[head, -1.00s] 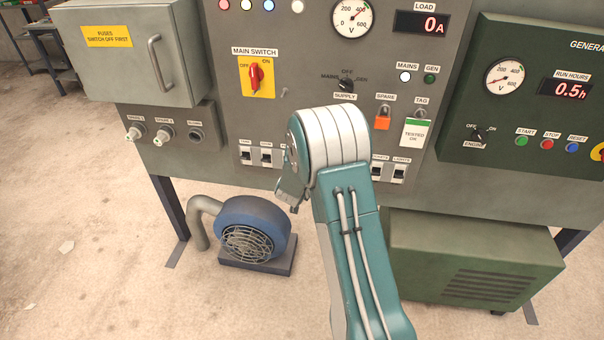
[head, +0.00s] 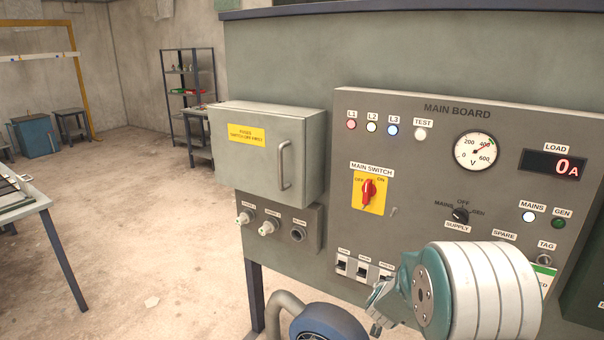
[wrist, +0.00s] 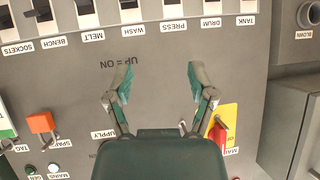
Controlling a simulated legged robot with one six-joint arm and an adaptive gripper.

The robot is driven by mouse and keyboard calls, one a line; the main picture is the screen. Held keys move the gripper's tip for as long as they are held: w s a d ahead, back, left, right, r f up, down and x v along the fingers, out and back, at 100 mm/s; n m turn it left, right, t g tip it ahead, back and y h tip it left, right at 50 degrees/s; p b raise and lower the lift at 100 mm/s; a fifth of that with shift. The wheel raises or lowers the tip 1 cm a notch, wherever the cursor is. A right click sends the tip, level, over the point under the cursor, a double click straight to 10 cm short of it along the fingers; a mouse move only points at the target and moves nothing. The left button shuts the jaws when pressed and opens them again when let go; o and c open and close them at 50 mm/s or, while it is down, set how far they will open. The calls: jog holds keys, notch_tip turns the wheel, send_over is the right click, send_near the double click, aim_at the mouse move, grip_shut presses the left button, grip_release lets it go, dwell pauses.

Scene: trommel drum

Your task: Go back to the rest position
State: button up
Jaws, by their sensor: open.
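My gripper (wrist: 158,80) is open and empty in the wrist view, its two teal fingertips spread apart in front of the grey board. The wrist picture shows the board's labels upside down. In the head view, the teal and white end of my arm covers the board's lower right part, and my gripper (head: 380,306) shows small beside the lower row of breakers. The main board (head: 420,135) is upright. Its red main switch (head: 369,191) also shows right of the gripper in the wrist view (wrist: 219,136).
A fuse box (head: 260,170) with a handle juts out left of the switch, above several sockets (head: 266,227). A blue blower (head: 327,323) is below. A table (head: 25,205) stands far left, a shelf (head: 188,85) at the back. The floor between is clear.

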jog(key=s+a+r+n+g+y, duration=0.1)
jog(key=s+a+r+n+y, duration=0.15)
jog(key=s+a+r, duration=0.35)
jog(key=s+a+r+n+g+y, duration=0.1)
jog(key=s+a+r+y, duration=0.25)
jog(key=s+r, duration=0.5)
jog(key=s+r+n+g, duration=0.1)
jog(key=s, duration=1)
jog(key=s+a+r+n+g+h, duration=0.1)
jog(key=s+g, duration=0.1)
jog(key=s, duration=0.8)
jog(key=shift+s+a+r, duration=0.2)
jog(key=shift+s+a, duration=0.05)
jog(key=shift+s, duration=0.1)
